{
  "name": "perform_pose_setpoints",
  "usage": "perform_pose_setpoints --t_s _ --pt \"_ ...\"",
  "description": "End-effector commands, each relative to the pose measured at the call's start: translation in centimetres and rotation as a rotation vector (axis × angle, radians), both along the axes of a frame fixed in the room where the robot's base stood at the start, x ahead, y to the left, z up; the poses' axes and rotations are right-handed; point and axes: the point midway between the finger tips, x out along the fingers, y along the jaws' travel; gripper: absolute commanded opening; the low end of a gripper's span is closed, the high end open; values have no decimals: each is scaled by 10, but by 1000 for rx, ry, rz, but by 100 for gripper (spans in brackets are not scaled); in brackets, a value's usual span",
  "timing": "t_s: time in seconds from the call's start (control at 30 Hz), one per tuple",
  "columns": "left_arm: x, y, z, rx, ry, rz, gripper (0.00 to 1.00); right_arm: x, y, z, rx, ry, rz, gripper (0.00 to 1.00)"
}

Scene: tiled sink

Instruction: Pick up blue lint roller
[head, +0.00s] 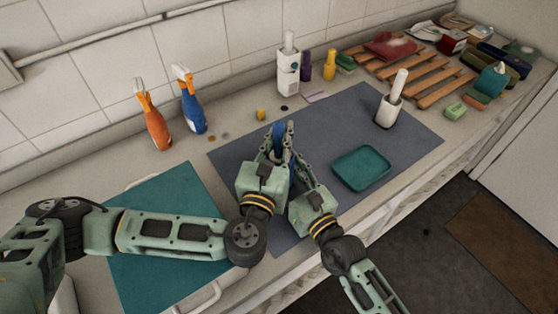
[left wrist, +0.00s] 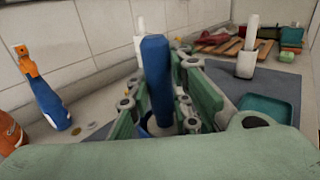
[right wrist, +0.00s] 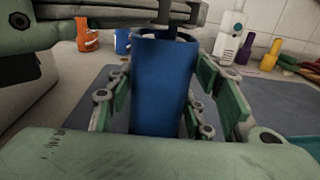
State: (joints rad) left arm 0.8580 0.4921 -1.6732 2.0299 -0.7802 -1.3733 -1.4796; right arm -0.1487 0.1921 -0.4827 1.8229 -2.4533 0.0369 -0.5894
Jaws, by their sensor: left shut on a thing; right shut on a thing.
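The blue lint roller (head: 278,133) is over the grey mat, mostly hidden by my grippers in the head view. In the left wrist view its blue upright part (left wrist: 157,75) stands between the fingers of my left gripper (left wrist: 160,110), which is shut on it. In the right wrist view a wide blue cylinder (right wrist: 163,85) stands nearly upright between the fingers of my right gripper (right wrist: 160,105), also shut on it. My two grippers are side by side and very close. Whether the roller's bottom touches the mat is hidden.
The grey mat (head: 410,135) also bears a teal tray (head: 361,168) and a white holder (head: 388,111) with a white handle. Orange (head: 153,120) and blue (head: 189,105) spray bottles stand by the wall. A wooden rack (head: 430,75) with clutter fills the far right. A teal board (head: 160,270) lies under my left arm.

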Motion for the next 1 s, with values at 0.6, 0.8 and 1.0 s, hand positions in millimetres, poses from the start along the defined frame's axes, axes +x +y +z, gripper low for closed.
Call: perform_pose_setpoints --t_s 0.6,0.8,1.0 --pt "0 1 5 0 -1 2 0 0 0 1 1 -1 -1 16" --pt "0 1 38 -5 -4 1 0 0 0 0 0 0 -1 16" --pt "0 0 94 -6 -6 -1 0 0 0 0 0 0 0 16"
